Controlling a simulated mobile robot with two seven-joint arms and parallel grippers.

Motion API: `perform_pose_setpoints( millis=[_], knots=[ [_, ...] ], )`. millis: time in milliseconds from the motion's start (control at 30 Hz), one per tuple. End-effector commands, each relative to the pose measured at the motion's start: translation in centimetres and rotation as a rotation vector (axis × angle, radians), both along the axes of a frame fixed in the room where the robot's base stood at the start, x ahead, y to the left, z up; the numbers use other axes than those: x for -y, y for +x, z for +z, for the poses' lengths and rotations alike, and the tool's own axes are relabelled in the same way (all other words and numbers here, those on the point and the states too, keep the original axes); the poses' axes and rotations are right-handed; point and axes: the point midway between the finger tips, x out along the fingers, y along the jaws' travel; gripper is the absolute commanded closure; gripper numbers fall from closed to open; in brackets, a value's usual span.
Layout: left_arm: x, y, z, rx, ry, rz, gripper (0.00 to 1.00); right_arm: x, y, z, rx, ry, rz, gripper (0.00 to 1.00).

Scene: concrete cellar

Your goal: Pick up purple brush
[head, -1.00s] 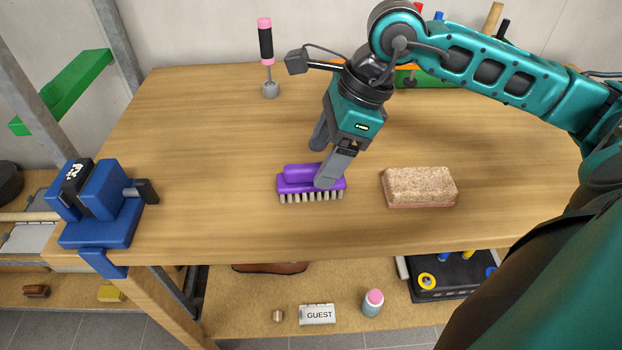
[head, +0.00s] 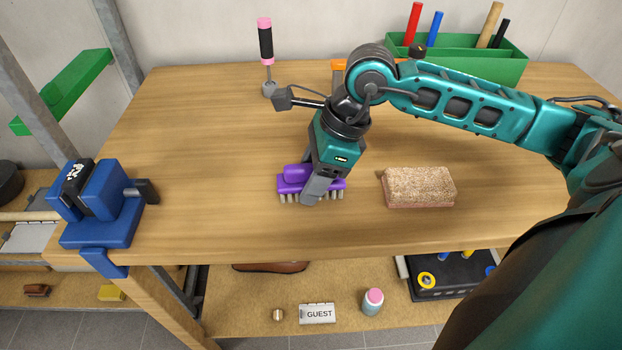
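The purple brush (head: 296,174) lies bristles down on the wooden workbench, left of the sponge-like block. My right gripper (head: 312,183) is down at the brush, tilted. One finger is in front of the brush's right half and the other is behind it, so the brush body is between them. The fingers look apart; contact with the brush is hidden. The front finger covers part of the brush's side and bristles. My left gripper is not in view.
A tan block (head: 419,186) lies right of the brush. A blue vise (head: 103,208) is clamped at the left edge. A pink-and-black screwdriver (head: 265,42) stands at the back. A green organizer (head: 490,66) with tools is at the back right. The workbench (head: 190,130) is clear left of the brush.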

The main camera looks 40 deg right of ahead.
Motion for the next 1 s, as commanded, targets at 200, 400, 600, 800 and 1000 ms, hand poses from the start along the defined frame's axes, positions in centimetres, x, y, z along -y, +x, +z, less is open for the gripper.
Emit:
perform_pose_setpoints(
  millis=[200,400,600,800,1000],
  knots=[
    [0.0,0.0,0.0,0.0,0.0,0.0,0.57,0.0,0.0,0.0,0.0,0.0,0.0,0.72],
    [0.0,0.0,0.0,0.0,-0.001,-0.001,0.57,0.0,0.0,0.1,0.001,0.0,0.0,0.85],
    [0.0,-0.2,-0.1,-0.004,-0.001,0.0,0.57,0.0,0.0,0.2,0.001,0.0,0.0,0.85],
    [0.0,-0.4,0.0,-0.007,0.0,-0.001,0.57,0.0,0.1,1.5,0.005,0.0,0.0,0.85],
    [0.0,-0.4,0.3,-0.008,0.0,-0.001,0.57,0.0,0.2,5.5,0.009,0.001,0.0,0.85]
  ],
)
